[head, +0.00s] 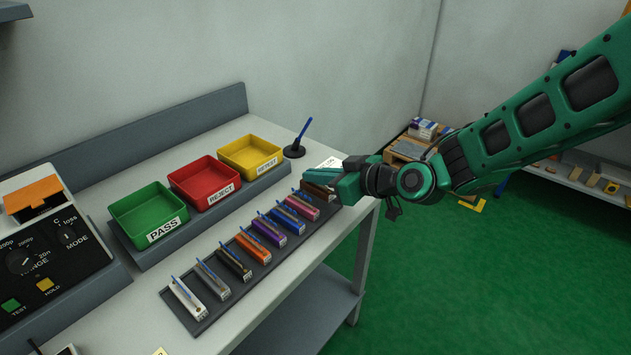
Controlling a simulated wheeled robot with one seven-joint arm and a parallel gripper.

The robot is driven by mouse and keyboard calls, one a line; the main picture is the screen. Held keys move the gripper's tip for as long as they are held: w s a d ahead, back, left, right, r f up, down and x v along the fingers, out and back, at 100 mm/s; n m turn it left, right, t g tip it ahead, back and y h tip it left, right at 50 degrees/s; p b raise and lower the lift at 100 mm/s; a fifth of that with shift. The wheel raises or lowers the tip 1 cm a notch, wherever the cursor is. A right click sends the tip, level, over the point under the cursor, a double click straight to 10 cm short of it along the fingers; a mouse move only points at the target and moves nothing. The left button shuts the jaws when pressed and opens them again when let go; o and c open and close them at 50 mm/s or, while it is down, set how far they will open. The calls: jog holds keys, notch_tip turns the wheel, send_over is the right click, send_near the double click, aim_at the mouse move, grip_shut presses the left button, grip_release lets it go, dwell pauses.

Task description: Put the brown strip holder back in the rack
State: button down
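The rack (202,327) is a long dark tray on the table, holding a row of coloured strip holders. A dark brown strip holder (317,189) shows at the row's far right end, beside the pink one. My gripper (318,176) is right at this brown holder, and its green body hides part of it. I cannot tell whether the fingers are closed on the holder, or whether the holder sits fully in its slot. A black holder (235,262) stands lower in the row.
Green PASS (117,210), red REJECT (176,180) and yellow (225,150) bins stand behind the rack. A blue pen in a round black stand (294,152) is near my gripper. A test instrument (60,265) is at the left. The table's right edge is close to the rack.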

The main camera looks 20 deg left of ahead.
notch_tip(320, 180, down, 2)
jog(key=c, duration=2)
grip_release()
jog(key=v, duration=1.2)
jog(key=shift+r, duration=0.1)
